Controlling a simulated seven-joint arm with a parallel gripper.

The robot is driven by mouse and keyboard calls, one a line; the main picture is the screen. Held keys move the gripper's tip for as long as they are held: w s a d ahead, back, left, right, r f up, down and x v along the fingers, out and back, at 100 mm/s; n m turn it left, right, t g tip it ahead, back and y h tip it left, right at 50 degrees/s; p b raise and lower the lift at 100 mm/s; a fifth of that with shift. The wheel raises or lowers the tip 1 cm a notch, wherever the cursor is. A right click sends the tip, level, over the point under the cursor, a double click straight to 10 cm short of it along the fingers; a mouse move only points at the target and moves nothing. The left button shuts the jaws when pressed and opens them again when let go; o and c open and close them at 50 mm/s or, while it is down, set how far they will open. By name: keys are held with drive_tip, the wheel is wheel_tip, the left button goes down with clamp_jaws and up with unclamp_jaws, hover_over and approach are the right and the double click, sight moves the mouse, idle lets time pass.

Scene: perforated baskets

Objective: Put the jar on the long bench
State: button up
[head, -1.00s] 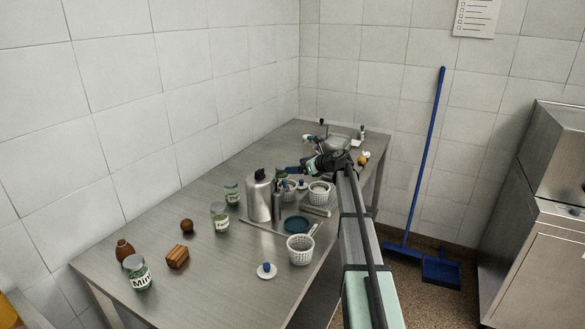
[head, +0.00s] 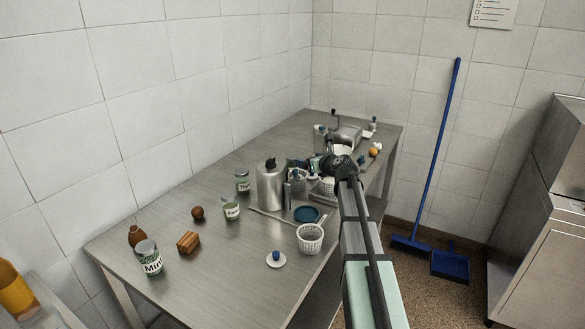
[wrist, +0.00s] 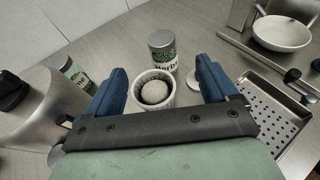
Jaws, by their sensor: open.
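Several jars with green-and-white labels are in view. A mint jar (head: 150,258) stands at the near left of the long steel bench (head: 215,262). Two more jars, one (head: 232,210) nearer and one (head: 242,181) farther, stand left of a metal canister. In the wrist view a herb jar (wrist: 162,52) with a grey lid stands upright, just beyond a small white basket (wrist: 153,92) holding a pale round thing. My gripper (wrist: 162,78) is open above this basket, its blue fingers on either side with nothing gripped. In the head view my gripper (head: 308,164) is over the middle of the bench, partly hiding the baskets there.
The metal canister (head: 270,186) stands tall beside my gripper. A white perforated basket (head: 310,240), a blue dish (head: 307,214), a wooden block (head: 188,243) and a brown ball (head: 198,213) are on the bench. A perforated tray (wrist: 270,105) lies to the right.

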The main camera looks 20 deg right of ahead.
approach(294, 157)
drive_tip(key=w, duration=0.3)
drive_tip(key=shift+m+h, duration=0.3)
drive_tip(key=shift+s+a+f+x, duration=0.1)
drive_tip(key=shift+a+f+x, duration=0.1)
drive_tip(key=shift+x, duration=0.95)
drive_tip(key=shift+s+a+f+x, duration=0.1)
drive_tip(key=shift+a+x, duration=0.05)
drive_tip(key=shift+x, duration=1)
drive_tip(key=shift+s+a+f+x, duration=0.1)
drive_tip(key=shift+a+f+x, duration=0.1)
drive_tip(key=shift+x, duration=0.95)
drive_tip(key=shift+r, duration=0.1)
drive_tip(key=shift+s, duration=0.1)
drive_tip(key=c, duration=1.4)
drive_tip(key=shift+r, duration=0.15)
